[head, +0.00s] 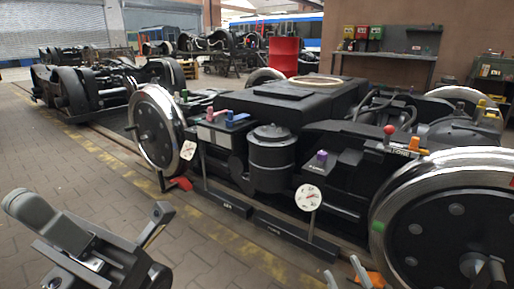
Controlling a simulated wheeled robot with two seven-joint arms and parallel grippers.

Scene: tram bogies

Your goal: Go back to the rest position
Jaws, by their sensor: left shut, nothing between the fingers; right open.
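My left gripper (155,224) is at the lower left of the head view, above the paved floor and apart from the bogie. It is shut and empty. My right gripper (346,275) is at the bottom edge, right of the middle, in front of the near bogie. Its two fingers stand apart, so it is open; most of its body is cut off by the frame. The near bogie (290,102) fills the right half, with a large wheel (440,225) at the right and another wheel (157,130) at its left end.
A white round dial (308,197) stands on the bogie's near side. A red fault marker or wedge (181,184) lies by the left wheel. The paved floor (60,150) at the left is clear.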

